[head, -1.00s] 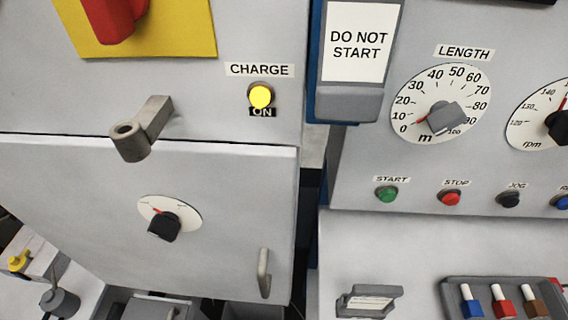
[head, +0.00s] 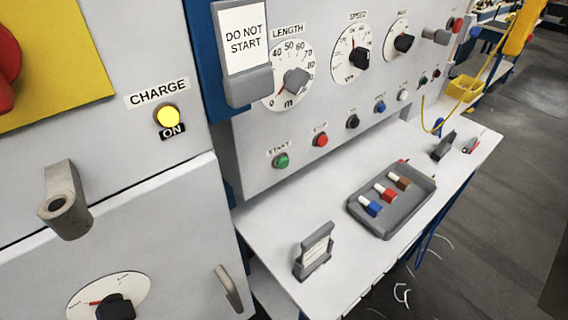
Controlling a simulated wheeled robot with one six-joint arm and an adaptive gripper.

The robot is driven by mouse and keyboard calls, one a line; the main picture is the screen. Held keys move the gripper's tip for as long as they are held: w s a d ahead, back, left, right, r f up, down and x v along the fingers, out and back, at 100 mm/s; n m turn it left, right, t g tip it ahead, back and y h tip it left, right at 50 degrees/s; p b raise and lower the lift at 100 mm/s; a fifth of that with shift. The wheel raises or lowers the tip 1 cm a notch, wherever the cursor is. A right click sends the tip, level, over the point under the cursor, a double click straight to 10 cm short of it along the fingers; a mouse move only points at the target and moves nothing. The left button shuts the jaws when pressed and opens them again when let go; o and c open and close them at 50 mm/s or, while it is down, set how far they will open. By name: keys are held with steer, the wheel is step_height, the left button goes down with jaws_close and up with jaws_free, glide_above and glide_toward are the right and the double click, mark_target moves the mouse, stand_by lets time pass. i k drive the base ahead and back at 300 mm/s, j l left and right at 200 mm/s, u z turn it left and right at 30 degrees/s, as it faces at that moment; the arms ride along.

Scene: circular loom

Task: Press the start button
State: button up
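The green start button (head: 282,160) sits on the grey panel in the head view, under a START label (head: 279,146). It is at the left end of a row of buttons, with the red stop button (head: 320,140) to its right. A DO NOT START sign (head: 244,38) in a grey holder (head: 248,87) hangs above and left of the start button and does not cover it. My gripper is not in view.
The left cabinet has a lit yellow CHARGE lamp (head: 168,116) and a protruding grey handle (head: 65,200). A shelf (head: 290,215) below the panel bears a grey card holder (head: 314,250) and a tray (head: 410,208) with coloured plugs. Open floor (head: 500,200) lies at right.

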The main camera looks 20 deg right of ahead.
mark_target(282, 162)
steer(key=k+j+u, duration=0.1)
steer(key=u, duration=0.35)
steer(key=k+j+u, duration=0.15)
steer(key=u, duration=0.3)
steer(key=k+j, duration=0.05)
steer(key=k, duration=0.05)
